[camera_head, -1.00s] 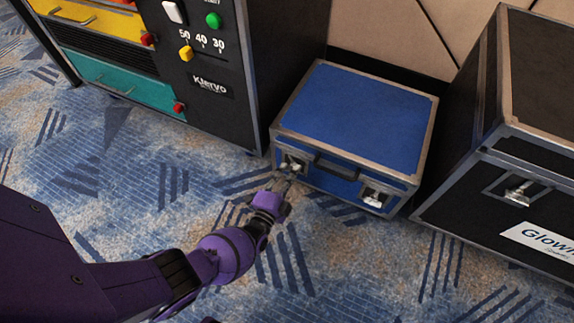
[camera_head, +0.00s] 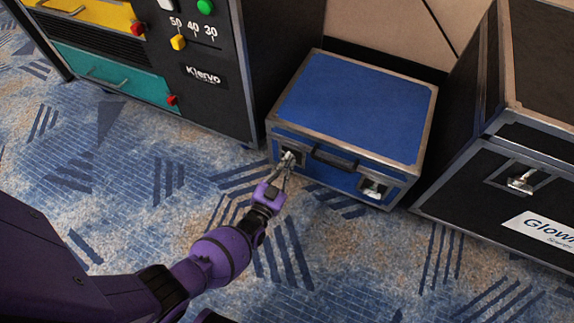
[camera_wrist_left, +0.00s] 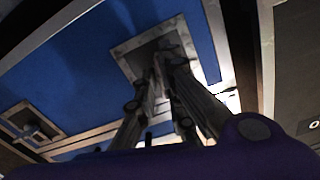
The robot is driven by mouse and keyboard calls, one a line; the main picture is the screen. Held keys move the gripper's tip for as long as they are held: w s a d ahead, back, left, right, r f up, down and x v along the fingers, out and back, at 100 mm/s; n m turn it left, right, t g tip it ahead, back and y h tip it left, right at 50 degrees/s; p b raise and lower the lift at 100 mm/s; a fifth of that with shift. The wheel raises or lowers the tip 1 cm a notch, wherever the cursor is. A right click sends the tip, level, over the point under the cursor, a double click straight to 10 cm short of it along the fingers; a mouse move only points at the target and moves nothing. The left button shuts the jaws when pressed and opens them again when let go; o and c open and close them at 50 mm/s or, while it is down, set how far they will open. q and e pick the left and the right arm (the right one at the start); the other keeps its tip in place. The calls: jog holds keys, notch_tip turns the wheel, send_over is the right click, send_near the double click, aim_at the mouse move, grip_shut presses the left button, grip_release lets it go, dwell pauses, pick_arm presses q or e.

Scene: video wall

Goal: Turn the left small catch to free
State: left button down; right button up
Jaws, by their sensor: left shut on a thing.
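A blue case (camera_head: 350,105) with metal edging stands on the carpet, lid down. Its left small catch (camera_head: 287,156) sits in a recessed plate on the front, left of the black handle (camera_head: 335,158). My left gripper (camera_head: 286,164) is at this catch, its fingers shut on it and hiding most of it. The left wrist view shows the fingers (camera_wrist_left: 162,75) reaching into the recessed plate (camera_wrist_left: 140,50) on the blue front. The right small catch (camera_head: 373,188) sits at the front's right end, untouched. My right gripper is not in view.
A black cabinet (camera_head: 225,105) with yellow and teal drawers and coloured buttons stands to the left of the case. A large black flight case (camera_head: 500,175) with its own metal latch (camera_head: 520,180) stands close on the right. The patterned carpet (camera_head: 380,270) in front is clear.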

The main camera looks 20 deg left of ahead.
pick_arm(q)
jog(key=shift+w+a+r+n, duration=0.2)
jog(key=shift+n, duration=0.45)
jog(key=shift+w+a+r+n, duration=0.15)
jog(key=shift+r+n, duration=0.05)
jog(key=shift+n, duration=0.45)
jog(key=c, duration=1.9)
grip_release()
jog(key=shift+c, duration=0.2)
jog(key=shift+f, duration=0.1)
jog(key=s, duration=1.2)
jog(key=shift+s+f, duration=0.15)
jog(key=shift+f, duration=0.05)
jog(key=shift+s, duration=0.1)
